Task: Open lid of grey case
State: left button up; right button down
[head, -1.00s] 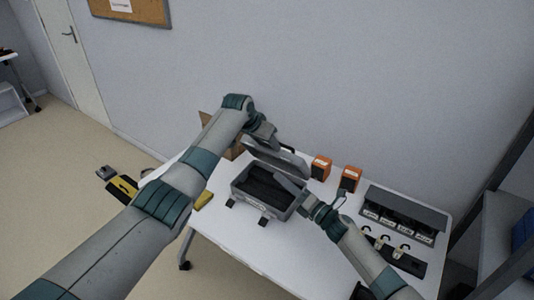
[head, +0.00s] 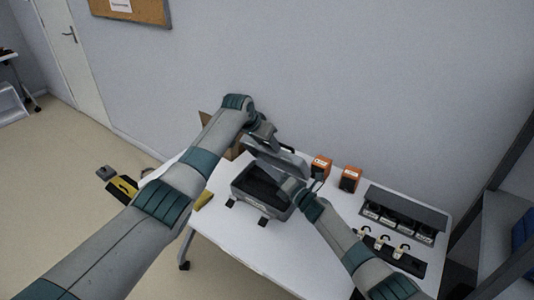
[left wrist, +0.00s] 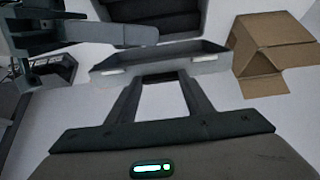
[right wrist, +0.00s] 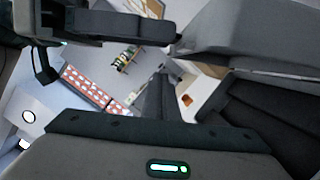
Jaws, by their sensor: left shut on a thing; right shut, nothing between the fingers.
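The grey case (head: 262,207) stands on the white table with its lid (head: 285,159) raised at a tilt. Dark foam lines the inside, and the foam also shows in the right wrist view (right wrist: 265,105). My left gripper (head: 268,138) is shut on the lid at its upper edge; the lid's edge lies at its fingertips in the left wrist view (left wrist: 160,65). My right gripper (head: 289,186) is shut and empty at the right part of the case opening, close under the lid. I cannot tell whether it touches the lid. It hides part of the opening.
Two orange-and-black boxes (head: 350,178) stand right of the case. A black rack (head: 402,214) and tagged padlock-like items (head: 383,243) lie farther right. A cardboard box (left wrist: 272,45) stands behind the lid.

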pick_arm(q)
jog(key=shift+r, duration=0.1)
pick_arm(e)
jog(key=shift+w+d+r, duration=0.15)
jog(key=shift+w+r, duration=0.25)
jog(key=shift+w, duration=0.3)
jog(key=shift+w+d+r, duration=0.1)
jog(key=shift+w+r, duration=0.3)
jog(key=shift+w, duration=0.25)
jog(key=shift+w+d+r, duration=0.15)
jog(key=shift+w+r, duration=0.25)
jog(key=shift+w, duration=0.3)
